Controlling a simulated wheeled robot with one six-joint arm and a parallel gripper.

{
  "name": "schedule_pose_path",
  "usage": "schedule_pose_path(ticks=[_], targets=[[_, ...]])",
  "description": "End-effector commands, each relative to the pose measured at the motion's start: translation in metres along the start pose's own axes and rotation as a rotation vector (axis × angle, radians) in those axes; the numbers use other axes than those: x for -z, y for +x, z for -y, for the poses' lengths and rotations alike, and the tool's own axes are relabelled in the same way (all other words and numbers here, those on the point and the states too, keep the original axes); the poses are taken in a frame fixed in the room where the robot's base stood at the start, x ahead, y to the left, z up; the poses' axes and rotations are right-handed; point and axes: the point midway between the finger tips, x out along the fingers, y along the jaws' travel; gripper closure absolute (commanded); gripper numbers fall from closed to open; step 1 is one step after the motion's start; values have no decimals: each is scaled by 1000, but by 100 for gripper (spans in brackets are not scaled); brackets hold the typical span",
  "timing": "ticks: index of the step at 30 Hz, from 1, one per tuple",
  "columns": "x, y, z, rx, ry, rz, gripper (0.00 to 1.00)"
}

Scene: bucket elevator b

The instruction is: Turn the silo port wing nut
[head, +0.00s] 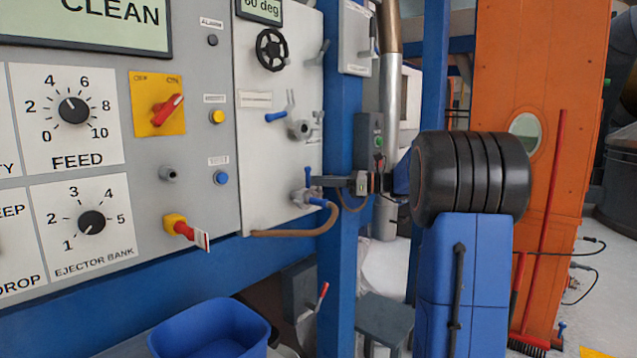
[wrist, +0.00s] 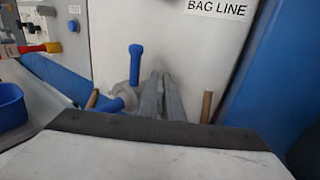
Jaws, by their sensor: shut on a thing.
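The lower port on the pale panel has a grey fitting, which I take to be the silo port wing nut (head: 299,197), with an upright blue lever (head: 308,177) and a brown hose (head: 295,233). In the wrist view the blue lever (wrist: 136,66) stands just left of the fingers. A blue hose end (wrist: 122,103) lies lower left. My gripper (head: 316,182) reaches in from the right at this port. In the wrist view its grey fingers (wrist: 163,78) are close together, shut at the fitting. The gripped part is mostly hidden behind them.
A higher grey port (head: 300,128) with a blue handle sits above, below a black handwheel (head: 270,49). A blue post (head: 342,240) stands just right of the panel. A blue bin (head: 210,330) is below left. A BAG LINE label (wrist: 222,7) shows in the wrist view.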

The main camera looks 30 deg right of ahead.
Motion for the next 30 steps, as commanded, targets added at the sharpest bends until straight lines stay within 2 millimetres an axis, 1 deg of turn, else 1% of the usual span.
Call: schedule_pose_path(ticks=[7, 17, 18, 20, 30], targets=[[0, 0, 1, -102, 0, 0, 100], [0, 0, 0, -117, 0, -1, 100], [0, 0, 0, -117, 0, 0, 89], [0, 0, 0, -117, 0, 0, 75], [0, -2, 0, -116, 0, 0, 75]])
